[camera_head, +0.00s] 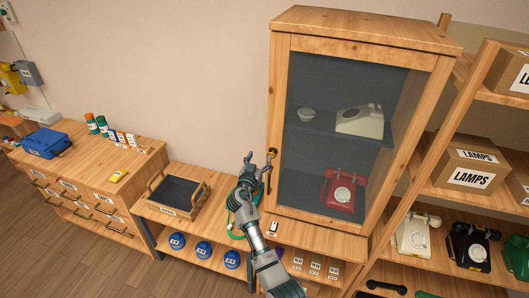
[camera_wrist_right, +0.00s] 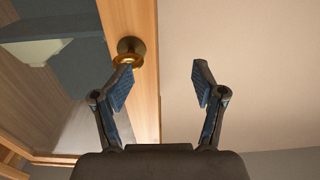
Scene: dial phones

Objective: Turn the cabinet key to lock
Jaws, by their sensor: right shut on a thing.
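The wooden cabinet (camera_head: 365,32) stands at centre with its glass door (camera_head: 345,95) shut. The brass key (camera_head: 272,151) sits in the lock on the door's left frame. In the right wrist view the key's brass ring (camera_wrist_right: 129,61) shows in front of a dark round lock plate (camera_wrist_right: 131,44). The key's turn angle is hard to tell. My left gripper is out of view.
A red phone (camera_head: 343,193) and a cream phone (camera_head: 360,121) stand behind the glass. A black-lined tray (camera_head: 178,190) sits on the low bench at left. Shelves with lamp boxes (camera_head: 475,160) and phones stand close on the right.

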